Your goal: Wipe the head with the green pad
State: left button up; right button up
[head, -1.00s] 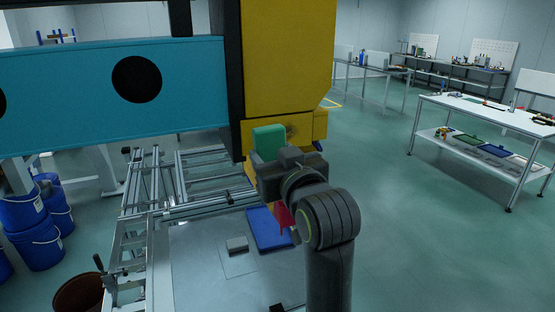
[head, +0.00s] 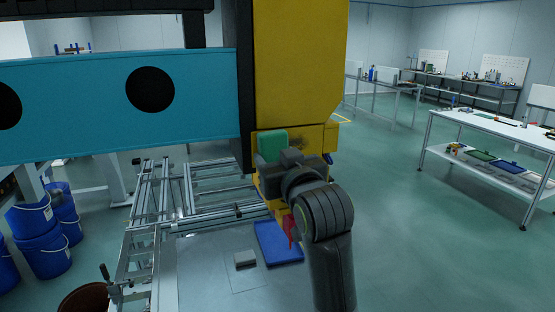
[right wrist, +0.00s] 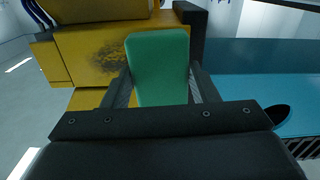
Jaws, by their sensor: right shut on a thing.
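The head is the yellow block (head: 298,70) hanging at the end of the blue beam in the head view. It also shows in the right wrist view (right wrist: 85,55), with a dark smudge (right wrist: 118,62) on its face. My right gripper (head: 275,158) is shut on the green pad (head: 271,146), which stands up between its fingers in the right wrist view (right wrist: 158,68). The pad is in front of the yellow block's lower part, beside the smudge. I cannot tell whether it touches the block. My left gripper is not in view.
The blue beam (head: 200,95) with dark round holes spans the left. Below are an aluminium frame (head: 150,220), a grey plate (head: 205,280), a blue tray (head: 278,243) and a small grey block (head: 245,259). Blue buckets (head: 40,250) stand left.

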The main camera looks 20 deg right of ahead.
jog(key=shift+w, duration=0.9)
jog(key=shift+p, duration=0.3)
